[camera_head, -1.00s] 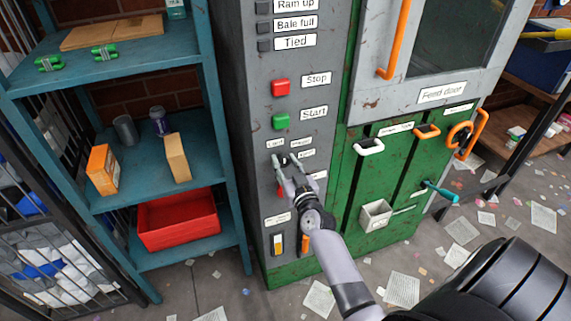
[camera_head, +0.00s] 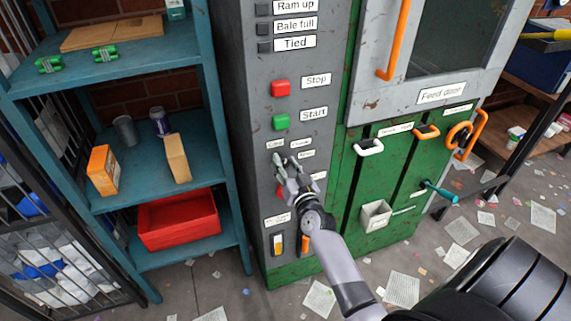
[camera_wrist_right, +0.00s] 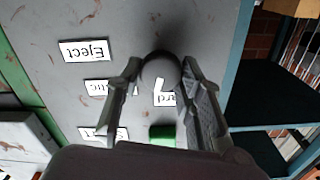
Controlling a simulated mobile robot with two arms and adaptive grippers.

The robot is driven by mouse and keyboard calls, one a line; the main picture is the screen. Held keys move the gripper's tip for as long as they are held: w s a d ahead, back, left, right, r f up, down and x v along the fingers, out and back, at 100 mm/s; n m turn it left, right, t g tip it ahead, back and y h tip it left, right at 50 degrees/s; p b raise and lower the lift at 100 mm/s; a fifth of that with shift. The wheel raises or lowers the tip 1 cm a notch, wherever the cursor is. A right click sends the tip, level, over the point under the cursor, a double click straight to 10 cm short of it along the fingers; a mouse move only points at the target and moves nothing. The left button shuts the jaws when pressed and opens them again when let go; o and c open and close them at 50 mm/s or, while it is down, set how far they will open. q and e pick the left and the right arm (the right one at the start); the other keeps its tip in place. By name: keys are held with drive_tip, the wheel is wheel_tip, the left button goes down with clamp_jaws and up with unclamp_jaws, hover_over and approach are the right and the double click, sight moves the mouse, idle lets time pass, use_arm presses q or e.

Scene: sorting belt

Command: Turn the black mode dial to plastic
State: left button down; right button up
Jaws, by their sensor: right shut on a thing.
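The black mode dial (camera_wrist_right: 160,70) is a dark round knob on the grey machine panel, between the fingertips of my right gripper in the right wrist view. My right gripper (camera_head: 286,161) is at the panel below the green Start button, shut on the dial. In the head view the fingers largely hide the dial, and I cannot read its pointer. Small white labels surround it; in the wrist view they appear upside down, partly covered by the fingers, and one reads Eject (camera_wrist_right: 87,50). My left gripper is not in view.
Above the dial are the green Start button (camera_head: 281,122) and the red Stop button (camera_head: 280,88). A teal shelf (camera_head: 118,190) with boxes and a red bin (camera_head: 180,232) stands close on the left. Green doors with handles are on the right. Papers litter the floor.

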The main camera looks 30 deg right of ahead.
drive_tip(key=m, duration=0.7)
drive_tip(key=shift+d+f, duration=0.1)
idle(0.4)
drive_tip(key=o, duration=1.1)
drive_tip(key=shift+o, duration=0.2)
drive_tip(key=v, duration=1.2)
drive_tip(key=shift+s, duration=0.1)
